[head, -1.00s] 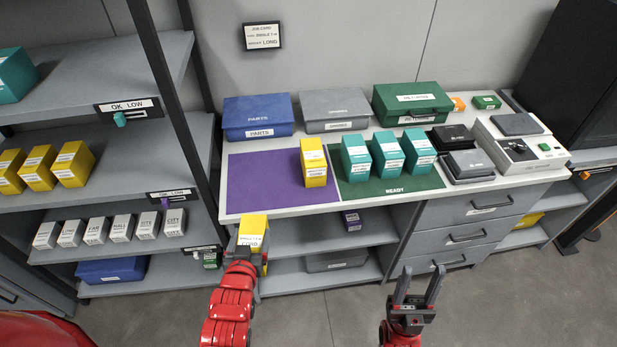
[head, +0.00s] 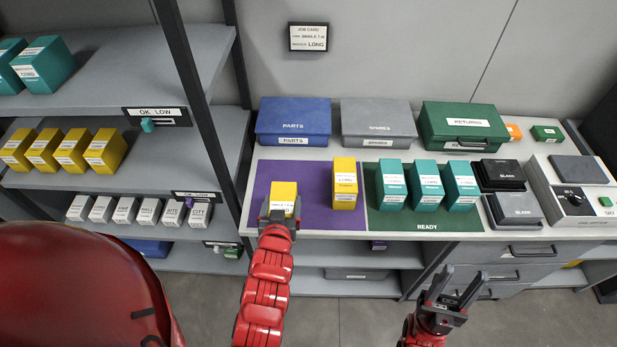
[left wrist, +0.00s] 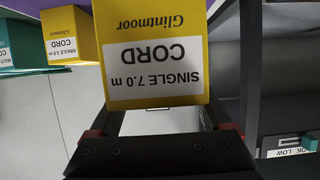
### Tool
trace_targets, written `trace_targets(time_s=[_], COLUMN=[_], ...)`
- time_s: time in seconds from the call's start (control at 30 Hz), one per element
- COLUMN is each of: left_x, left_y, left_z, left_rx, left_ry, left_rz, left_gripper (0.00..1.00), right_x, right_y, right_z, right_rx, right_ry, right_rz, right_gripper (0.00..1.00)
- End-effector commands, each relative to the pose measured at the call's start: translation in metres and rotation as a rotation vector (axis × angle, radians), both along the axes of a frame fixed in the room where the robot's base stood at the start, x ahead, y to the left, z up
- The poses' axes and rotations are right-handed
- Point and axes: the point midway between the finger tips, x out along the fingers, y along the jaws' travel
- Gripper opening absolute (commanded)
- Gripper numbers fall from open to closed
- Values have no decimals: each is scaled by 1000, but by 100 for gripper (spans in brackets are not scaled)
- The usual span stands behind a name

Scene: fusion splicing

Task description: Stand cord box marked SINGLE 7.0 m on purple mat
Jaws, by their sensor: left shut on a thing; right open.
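The yellow cord box (head: 284,194) is held in my left gripper (head: 279,217). In the left wrist view the box (left wrist: 152,50) is between the two fingers, with its label reading SINGLE 7.0 m, upside down in that picture. In the head view the box overlaps the left front part of the purple mat (head: 314,190). I cannot tell whether its base touches the mat. A second yellow cord box (head: 344,180) stands upright at the mat's right edge; it also shows in the left wrist view (left wrist: 70,35). My right gripper (head: 462,285) is open and empty, in front of the drawers.
Several teal boxes (head: 426,185) stand on the green READY mat (head: 425,221). Blue (head: 293,120), grey (head: 378,122) and green (head: 462,125) cases line the back. A shelf post (head: 222,130) rises just left of the bench. The purple mat between the yellow boxes is clear.

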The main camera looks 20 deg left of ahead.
Motion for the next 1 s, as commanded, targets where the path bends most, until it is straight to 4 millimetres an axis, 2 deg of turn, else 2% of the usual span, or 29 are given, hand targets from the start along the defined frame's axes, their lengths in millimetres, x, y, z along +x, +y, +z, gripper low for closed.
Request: trace_targets(time_s=[0.03, 0.1, 0.4, 0.47, 0.73, 1.0], left_x=[10, 24, 72, 84, 131, 149], left_y=[-1, -3, -9, -10, -16, -18], left_z=[-6, -10, -14, -5, -8, -13], left_rx=[-1, -1, 0, 0, 1, 0], left_ry=[-13, -13, -11, -3, -6, -3], left_rz=[0, 1, 1, 1, 0, 0], left_gripper=[0, 0, 0, 0, 0, 0], right_x=[0, 0, 0, 0, 0, 0], right_y=[0, 0, 0, 0, 0, 0], right_z=[-17, -33, -91, -77, -62, -57], right_rx=[0, 0, 0, 0, 0, 0], right_ry=[1, 1, 1, 1, 1, 1], right_rz=[0, 0, 0, 0, 0, 0], right_gripper=[50, 50, 50, 50, 50, 50])
